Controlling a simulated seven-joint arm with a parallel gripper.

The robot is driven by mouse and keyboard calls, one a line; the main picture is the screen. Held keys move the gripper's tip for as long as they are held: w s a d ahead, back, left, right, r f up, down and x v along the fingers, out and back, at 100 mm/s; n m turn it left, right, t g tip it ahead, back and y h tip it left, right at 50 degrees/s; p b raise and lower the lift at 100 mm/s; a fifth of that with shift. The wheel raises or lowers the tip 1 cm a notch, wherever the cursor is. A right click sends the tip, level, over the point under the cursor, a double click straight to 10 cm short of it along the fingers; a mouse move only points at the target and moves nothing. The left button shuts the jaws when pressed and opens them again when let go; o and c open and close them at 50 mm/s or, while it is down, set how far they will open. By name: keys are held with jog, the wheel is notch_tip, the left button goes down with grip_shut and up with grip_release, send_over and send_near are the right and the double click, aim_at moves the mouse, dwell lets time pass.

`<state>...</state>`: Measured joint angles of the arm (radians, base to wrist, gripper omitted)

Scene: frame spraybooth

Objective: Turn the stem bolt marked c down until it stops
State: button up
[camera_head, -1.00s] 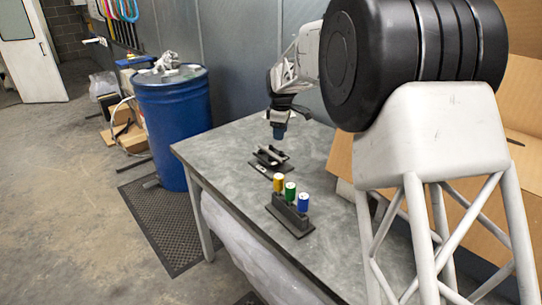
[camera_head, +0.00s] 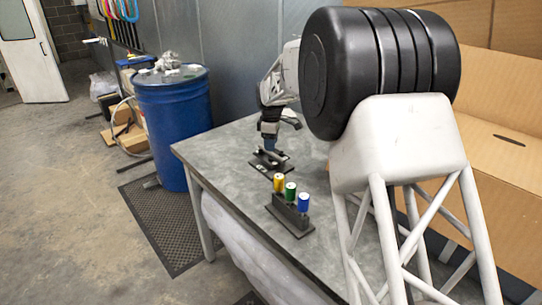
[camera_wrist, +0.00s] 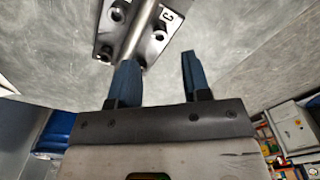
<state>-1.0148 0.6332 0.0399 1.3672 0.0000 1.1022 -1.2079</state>
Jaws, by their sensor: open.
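A dark plate with a pale bar across it (camera_head: 284,167) lies on the table in the head view, under my gripper (camera_head: 268,138). The bolt lies beyond the gap, and the left fingertip overlaps the bar's lower end in view.
A black holder (camera_head: 290,222) with yellow (camera_head: 279,182), green (camera_head: 290,191) and blue (camera_head: 303,201) cylinders stands nearer on the grey table (camera_head: 222,160). A blue barrel (camera_head: 172,125) stands beyond the table's left edge. Cardboard (camera_head: 500,140) is at the right.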

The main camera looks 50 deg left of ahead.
aim_at(271, 160)
jog(key=shift+f, duration=2.85)
jog(key=shift+c, duration=0.2)
grip_shut()
